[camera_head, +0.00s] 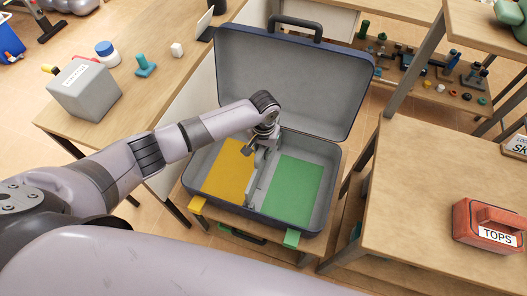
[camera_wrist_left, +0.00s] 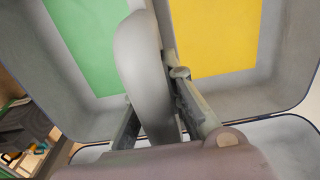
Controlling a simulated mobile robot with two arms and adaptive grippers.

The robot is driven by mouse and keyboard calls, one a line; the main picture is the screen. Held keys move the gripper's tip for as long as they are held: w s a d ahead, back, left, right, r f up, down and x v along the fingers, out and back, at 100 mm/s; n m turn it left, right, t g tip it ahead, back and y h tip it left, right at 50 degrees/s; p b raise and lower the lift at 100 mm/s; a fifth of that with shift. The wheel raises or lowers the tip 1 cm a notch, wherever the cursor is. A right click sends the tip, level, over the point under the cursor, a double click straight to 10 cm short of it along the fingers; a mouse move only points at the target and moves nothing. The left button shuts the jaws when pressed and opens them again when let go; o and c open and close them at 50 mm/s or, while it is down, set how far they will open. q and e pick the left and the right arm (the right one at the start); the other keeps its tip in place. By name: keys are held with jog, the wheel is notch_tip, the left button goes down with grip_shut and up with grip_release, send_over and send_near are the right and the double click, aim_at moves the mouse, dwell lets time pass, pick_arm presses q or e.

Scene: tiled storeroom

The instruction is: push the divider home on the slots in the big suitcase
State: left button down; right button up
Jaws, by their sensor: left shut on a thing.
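The big suitcase (camera_head: 333,160) stands open with its lid (camera_head: 295,80) raised. Its floor shows a yellow panel (camera_head: 226,168) on the left and a green panel (camera_head: 294,190) on the right. The light grey divider (camera_head: 251,194) stands between the two panels. My left gripper (camera_head: 260,150) reaches down into the suitcase and is shut on the divider. In the left wrist view the divider (camera_wrist_left: 142,65) passes between the fingers of the gripper (camera_wrist_left: 156,108). The slots and the divider's lower edge are hidden or too small to judge. My right gripper is not in view.
A wooden table (camera_head: 135,90) on the left holds a grey box (camera_head: 85,92), a blue-lidded jar (camera_head: 107,53) and small blocks. A low shelf with small parts stands behind the suitcase.

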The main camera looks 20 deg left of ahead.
aim_at(263, 169)
pick_arm(q)
jog(key=shift+r, duration=0.1)
jog(key=shift+p, duration=0.4)
jog(key=shift+p, duration=0.4)
dwell(0.3)
jog(key=shift+f+b, duration=1.15)
jog(key=shift+f, duration=0.7)
jog(key=shift+f+b, duration=2.55)
jog(key=shift+f, duration=1.25)
jog(key=c, duration=1.6)
grip_release()
